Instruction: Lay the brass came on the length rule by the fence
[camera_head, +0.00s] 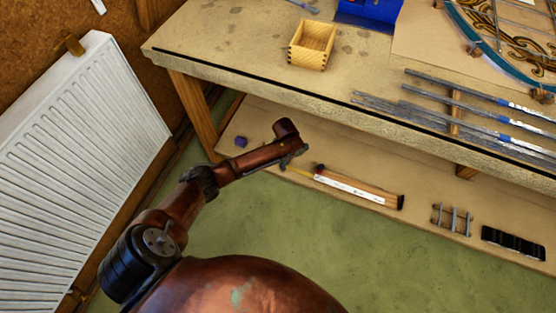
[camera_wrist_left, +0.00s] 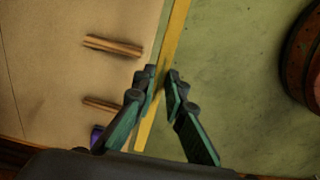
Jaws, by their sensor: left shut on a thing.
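My left gripper (camera_head: 285,163) is low beside the front edge of the shelf under the bench. In the left wrist view its fingers (camera_wrist_left: 160,85) are shut on the brass came (camera_wrist_left: 174,45), a thin yellow strip that extends past the fingers at both ends. In the head view only a short part of the brass came (camera_head: 299,173) shows, pointing toward the left end of the length rule. My right gripper is out of view.
The lower shelf (camera_head: 275,112) also carries a purple block (camera_head: 240,142), a small metal rack (camera_head: 452,219) and a black tray (camera_head: 513,243). The bench top (camera_head: 240,45) overhangs it, with a wooden box (camera_head: 312,44) and several metal strips. A white radiator (camera_head: 75,150) stands left.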

